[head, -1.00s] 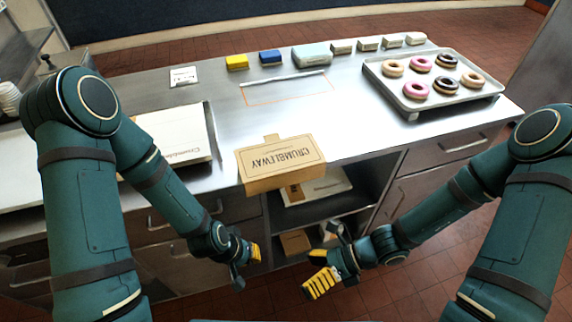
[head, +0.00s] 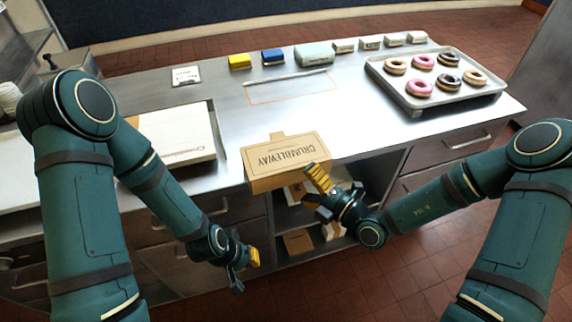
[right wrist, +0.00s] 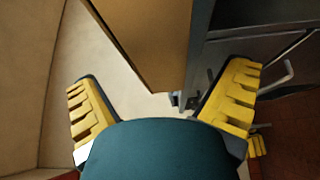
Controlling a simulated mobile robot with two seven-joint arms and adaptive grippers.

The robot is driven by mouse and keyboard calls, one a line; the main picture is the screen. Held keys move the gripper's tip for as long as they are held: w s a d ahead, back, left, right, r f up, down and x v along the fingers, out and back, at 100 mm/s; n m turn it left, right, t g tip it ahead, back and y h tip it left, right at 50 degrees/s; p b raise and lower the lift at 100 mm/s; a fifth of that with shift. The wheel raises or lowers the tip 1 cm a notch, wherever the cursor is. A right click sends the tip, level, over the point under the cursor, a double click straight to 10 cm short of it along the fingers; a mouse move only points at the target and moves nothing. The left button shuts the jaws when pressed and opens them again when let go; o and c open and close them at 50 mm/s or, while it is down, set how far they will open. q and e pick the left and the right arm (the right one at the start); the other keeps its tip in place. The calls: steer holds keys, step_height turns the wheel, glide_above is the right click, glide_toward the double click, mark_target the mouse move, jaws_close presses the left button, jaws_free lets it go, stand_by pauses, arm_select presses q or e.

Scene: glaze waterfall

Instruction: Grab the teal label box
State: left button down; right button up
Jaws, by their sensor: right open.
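A pale teal box (head: 315,53), which fits the teal label box, lies at the back of the steel counter, right of a blue box (head: 272,57) and a yellow box (head: 239,62). My right gripper (head: 336,184) is open and empty at the counter's front edge, beside the right end of the brown Crumbleway carton (head: 285,160), well short of the teal box. In the right wrist view its two yellow-padded fingers (right wrist: 162,100) stand wide apart with a brown panel ahead. My left gripper (head: 245,265) hangs low before the drawers; its opening is unclear.
Several small whitish boxes (head: 369,43) continue the back row. A tray (head: 411,99) of doughnuts stands at the right. A flat white carton (head: 180,134) lies at the left. An orange outlined area (head: 290,90) on the counter is mostly clear. Open shelves (head: 345,225) hold cartons below.

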mark_target(294, 177)
steer(key=shift+s+b+x, duration=0.2)
steer(key=shift+b+x, duration=0.3)
steer(key=shift+x, duration=2.65)
steer(key=shift+a, duration=0.15)
steer(key=c, duration=1.1)
